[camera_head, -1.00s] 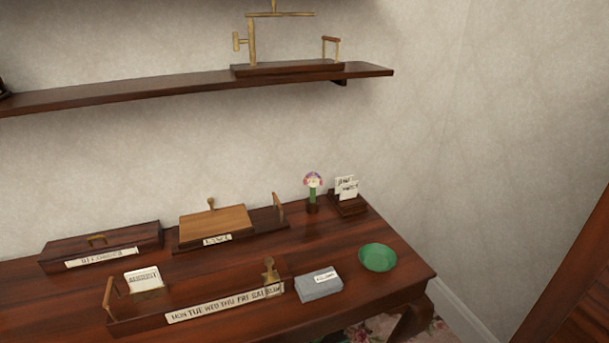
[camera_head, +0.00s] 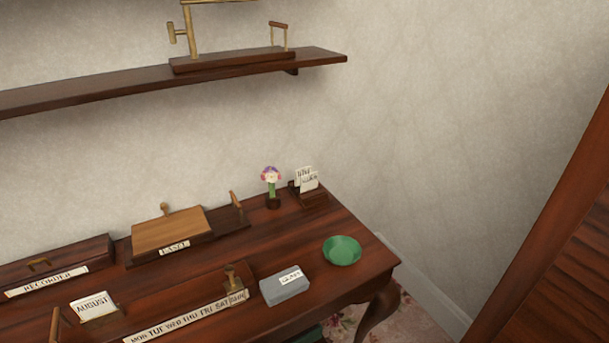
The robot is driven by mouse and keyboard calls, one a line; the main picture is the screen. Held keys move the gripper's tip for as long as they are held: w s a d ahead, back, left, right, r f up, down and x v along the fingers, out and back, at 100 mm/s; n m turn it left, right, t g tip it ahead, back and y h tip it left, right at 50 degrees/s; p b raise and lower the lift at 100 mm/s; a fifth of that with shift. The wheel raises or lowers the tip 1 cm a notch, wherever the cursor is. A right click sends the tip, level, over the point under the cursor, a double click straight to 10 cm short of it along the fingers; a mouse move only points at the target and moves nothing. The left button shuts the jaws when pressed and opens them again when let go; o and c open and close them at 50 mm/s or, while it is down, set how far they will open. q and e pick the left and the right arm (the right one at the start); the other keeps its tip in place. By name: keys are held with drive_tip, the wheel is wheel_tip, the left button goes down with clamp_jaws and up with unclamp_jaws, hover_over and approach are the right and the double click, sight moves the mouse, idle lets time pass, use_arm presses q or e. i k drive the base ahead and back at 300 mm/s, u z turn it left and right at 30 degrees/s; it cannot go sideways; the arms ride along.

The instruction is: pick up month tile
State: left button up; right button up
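The month tile (camera_head: 95,305) is a small white card that reads AUGUST. It stands tilted in a holder on the left part of the dark wooden desk, behind a long tray (camera_head: 135,309) whose front strip carries weekday names. Another small holder with white lettered cards (camera_head: 307,179) stands at the desk's back right corner; its lettering is too small to read surely. Neither of my grippers shows in the view.
A flower figure (camera_head: 271,186), grey box (camera_head: 285,287) and green bowl (camera_head: 342,251) are to the right. A shelf (camera_head: 120,88) juts out above.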

sight(101, 303)
drive_tip(key=u, duration=1.15)
drive_tip(key=k, duration=0.4)
drive_tip(key=u, duration=0.4)
drive_tip(key=i, duration=0.45)
drive_tip(key=z, duration=0.05)
